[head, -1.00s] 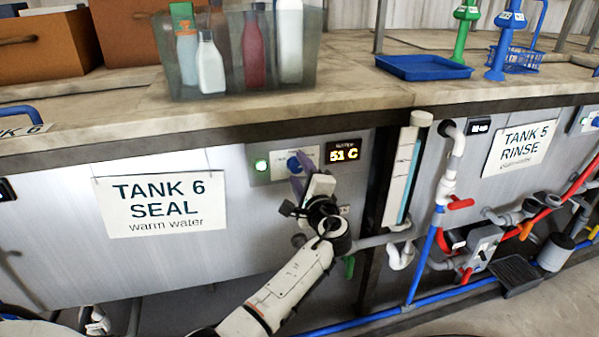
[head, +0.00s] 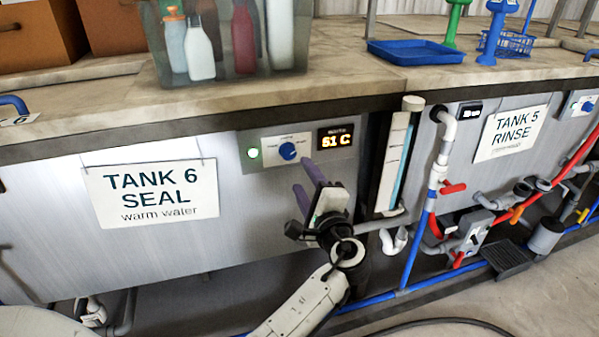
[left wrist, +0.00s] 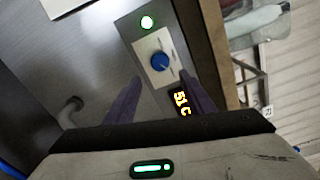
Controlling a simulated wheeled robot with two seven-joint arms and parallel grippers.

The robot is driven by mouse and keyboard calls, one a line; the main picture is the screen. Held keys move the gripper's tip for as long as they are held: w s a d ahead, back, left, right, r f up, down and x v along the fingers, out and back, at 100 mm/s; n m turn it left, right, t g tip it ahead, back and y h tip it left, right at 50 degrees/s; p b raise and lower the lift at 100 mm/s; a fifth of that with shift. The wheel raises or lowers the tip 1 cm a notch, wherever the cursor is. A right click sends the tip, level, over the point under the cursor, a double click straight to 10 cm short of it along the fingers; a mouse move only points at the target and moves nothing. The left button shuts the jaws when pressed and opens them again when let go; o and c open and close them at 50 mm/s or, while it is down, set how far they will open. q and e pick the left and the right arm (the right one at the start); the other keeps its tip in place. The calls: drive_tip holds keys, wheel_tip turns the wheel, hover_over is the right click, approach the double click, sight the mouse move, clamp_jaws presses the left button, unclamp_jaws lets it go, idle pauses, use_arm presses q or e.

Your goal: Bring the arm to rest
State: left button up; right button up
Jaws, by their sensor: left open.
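My left gripper (head: 309,184) is in front of the tank 6 panel, a little below its blue knob (head: 288,151). Its two purple fingers are apart with nothing between them, and it does not touch the knob. In the left wrist view the gripper (left wrist: 158,88) also shows open, with the blue knob (left wrist: 160,62) beyond the fingertips. The lit display (head: 335,139) reads 51 C and the lamp (head: 253,153) left of the knob glows green. My right gripper is not in view.
The tank 6 sign (head: 152,193) hangs left of the panel. A level tube (head: 393,165), pipes and a red valve handle (head: 453,188) stand to the right. A clear bin (head: 290,62) of bottles and a blue tray (head: 418,52) are on the counter above.

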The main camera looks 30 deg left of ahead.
use_arm(q)
drive_tip(key=shift+s+d, duration=0.15)
idle(0.4)
drive_tip(key=s+d+f+n+g+h, duration=0.1)
drive_tip(key=s+d+f+h, duration=0.2)
drive_tip(key=f, duration=0.5)
drive_tip(key=s+d+f+h, duration=0.25)
drive_tip(key=s+f, duration=0.25)
drive_tip(key=f, duration=0.3)
drive_tip(key=s+d+f+n+g+h, duration=0.15)
drive_tip(key=s+f+h, duration=0.25)
drive_tip(key=f, duration=0.4)
drive_tip(key=s+d+f+n+h, duration=0.2)
drive_tip(key=s+d+n+h, duration=0.1)
drive_tip(key=s, duration=0.5)
drive_tip(key=s+d+f+n+h, duration=0.2)
drive_tip(key=s+d, duration=0.4)
drive_tip(key=s, duration=0.3)
drive_tip(key=shift+f+n+h, duration=0.35)
drive_tip(key=shift+n+h, duration=0.4)
